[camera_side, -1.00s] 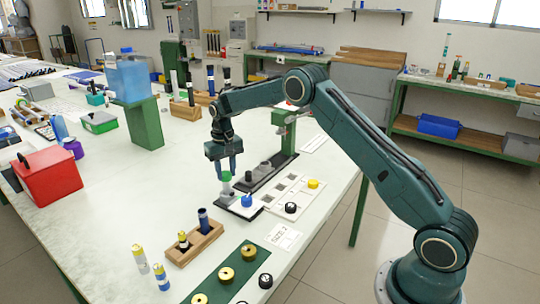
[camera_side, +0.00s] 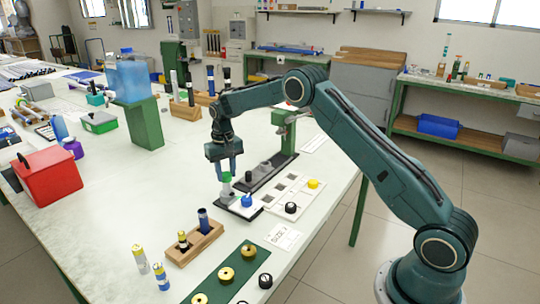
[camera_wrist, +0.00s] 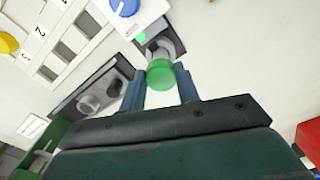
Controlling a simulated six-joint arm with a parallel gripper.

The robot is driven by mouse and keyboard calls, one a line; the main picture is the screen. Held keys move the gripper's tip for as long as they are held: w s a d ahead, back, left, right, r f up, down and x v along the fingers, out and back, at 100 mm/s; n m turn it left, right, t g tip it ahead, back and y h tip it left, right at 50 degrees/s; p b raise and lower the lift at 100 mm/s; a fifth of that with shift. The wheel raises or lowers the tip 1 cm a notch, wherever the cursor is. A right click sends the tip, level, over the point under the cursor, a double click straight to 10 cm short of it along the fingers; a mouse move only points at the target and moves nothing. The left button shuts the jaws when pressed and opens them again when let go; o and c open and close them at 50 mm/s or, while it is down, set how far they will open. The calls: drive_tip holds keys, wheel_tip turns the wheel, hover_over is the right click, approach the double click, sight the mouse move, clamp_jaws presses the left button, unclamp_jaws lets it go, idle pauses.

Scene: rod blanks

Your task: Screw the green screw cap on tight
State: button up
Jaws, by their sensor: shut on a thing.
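The green screw cap (camera_side: 226,177) sits on top of an upright grey-white body (camera_side: 226,189) on a dark base plate (camera_side: 236,207). My gripper (camera_side: 227,172) points down over it with its fingers around the cap. In the wrist view the green cap (camera_wrist: 160,74) lies between the two blue fingertips, and my gripper (camera_wrist: 160,88) is shut on it. The cap hides most of the body below it in the wrist view. The cap's thread and how far down it sits cannot be seen.
A blue knob (camera_side: 246,200) stands on a white block beside the cap. A numbered white tray (camera_side: 291,190) with yellow and black caps lies to the right. A green press stand (camera_side: 289,130) rises behind. A wooden block (camera_side: 195,244) with rods is in front.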

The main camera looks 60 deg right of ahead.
drive_tip(key=shift+s+f, duration=0.1)
drive_tip(key=shift+f, duration=0.25)
drive_tip(key=o, duration=1)
drive_tip(key=shift+r, duration=0.1)
drive_tip(key=shift+o, duration=0.5)
drive_tip(key=shift+o, duration=1.2)
drive_tip(key=shift+r, duration=0.1)
drive_tip(key=shift+r, duration=0.2)
drive_tip(key=shift+r, duration=3.8)
